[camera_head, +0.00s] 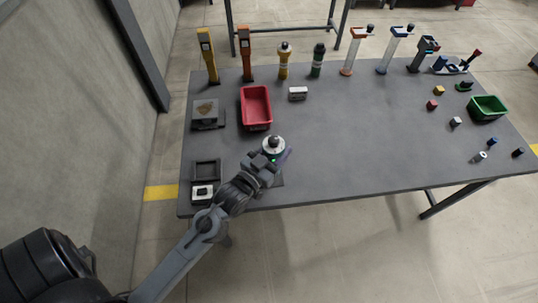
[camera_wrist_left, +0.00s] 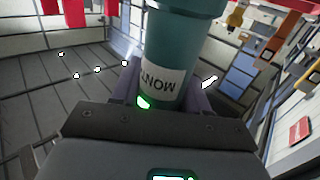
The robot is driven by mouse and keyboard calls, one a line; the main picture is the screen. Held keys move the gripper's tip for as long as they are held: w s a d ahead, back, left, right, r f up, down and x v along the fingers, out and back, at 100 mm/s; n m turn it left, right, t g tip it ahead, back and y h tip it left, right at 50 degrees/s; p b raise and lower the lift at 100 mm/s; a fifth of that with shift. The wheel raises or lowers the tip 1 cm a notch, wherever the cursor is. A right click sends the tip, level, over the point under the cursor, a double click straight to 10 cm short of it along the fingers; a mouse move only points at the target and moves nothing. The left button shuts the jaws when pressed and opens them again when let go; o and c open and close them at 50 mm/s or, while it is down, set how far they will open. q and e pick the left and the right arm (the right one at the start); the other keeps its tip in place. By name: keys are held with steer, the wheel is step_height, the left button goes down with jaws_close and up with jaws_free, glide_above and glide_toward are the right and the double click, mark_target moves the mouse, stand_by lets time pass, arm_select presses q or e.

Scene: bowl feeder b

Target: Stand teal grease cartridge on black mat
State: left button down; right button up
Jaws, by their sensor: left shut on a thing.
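The teal grease cartridge (camera_wrist_left: 185,45) fills the upper middle of the left wrist view, with a pale label whose lettering appears upside down. My left gripper (camera_wrist_left: 165,105) is shut on it, one finger on each side. In the head view my left gripper (camera_head: 266,161) is over the front of the table, and the cartridge's pale round top with a dark knob (camera_head: 273,143) shows just beyond it. A dark flat patch, seemingly the black mat (camera_head: 279,182), shows partly under the gripper. The gripper hides the cartridge's lower end, so I cannot tell whether it touches the mat. My right gripper is out of view.
On the grey table (camera_head: 350,150), a red bin (camera_head: 256,123) stands behind the gripper, and a dark tray (camera_head: 206,170) lies left. Yellow (camera_head: 283,62) and green (camera_head: 318,60) cartridges stand at the back. A green bin (camera_head: 488,107) is far right. The table's middle is clear.

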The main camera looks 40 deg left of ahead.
arm_select(q)
steer(key=a+f+b, duration=0.1)
steer(key=a+f, duration=0.2)
steer(key=f, duration=0.3)
steer(key=shift+w+a, duration=0.2)
steer(key=shift+w, duration=0.05)
steer(key=shift+f, duration=0.15)
